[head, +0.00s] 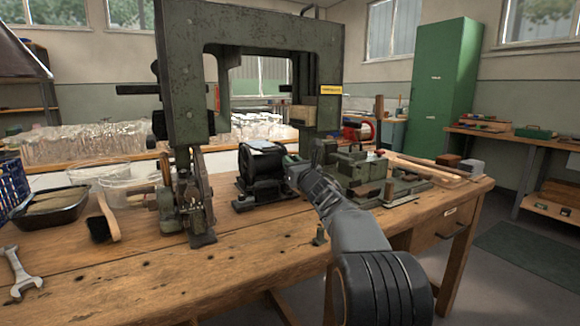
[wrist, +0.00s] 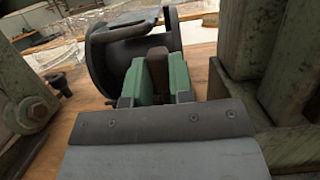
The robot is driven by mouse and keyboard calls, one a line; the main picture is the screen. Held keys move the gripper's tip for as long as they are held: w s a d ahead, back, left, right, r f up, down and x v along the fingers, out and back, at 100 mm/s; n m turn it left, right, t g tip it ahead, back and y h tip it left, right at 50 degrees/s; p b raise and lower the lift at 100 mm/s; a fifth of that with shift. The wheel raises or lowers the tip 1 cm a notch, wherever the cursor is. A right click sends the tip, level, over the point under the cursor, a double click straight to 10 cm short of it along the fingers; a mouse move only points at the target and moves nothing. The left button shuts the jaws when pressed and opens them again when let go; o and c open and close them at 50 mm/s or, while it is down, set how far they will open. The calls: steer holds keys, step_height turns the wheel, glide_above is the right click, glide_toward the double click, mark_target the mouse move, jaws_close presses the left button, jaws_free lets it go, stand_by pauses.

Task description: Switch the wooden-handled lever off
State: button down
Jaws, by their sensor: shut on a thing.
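The lever's brown wooden handle (wrist: 157,62) stands between the two green finger pads of my gripper (wrist: 159,80) in the wrist view. The pads press on it from both sides, so my gripper is shut on it. A dark, round-ended machine body (wrist: 105,62) lies just behind the handle. In the head view my gripper (head: 297,168) reaches in beside the black motor-like unit (head: 262,176) on the bench. There the gripped handle is hidden or too small to make out, and I cannot tell the lever's position.
A tall green press frame (head: 185,80) stands over the wooden bench (head: 150,275). A green machine (head: 365,170) stands close to the right of my gripper. A wrench (head: 20,275), a brush (head: 105,220) and a black tray (head: 50,205) lie at left.

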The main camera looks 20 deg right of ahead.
steer(key=c, duration=1)
jaws_free()
steer(key=shift+r, duration=0.1)
steer(key=s+a+r+p, duration=0.3)
steer(key=s+r+p, duration=0.2)
steer(key=s+r, duration=0.8)
steer(key=shift+s, duration=0.35)
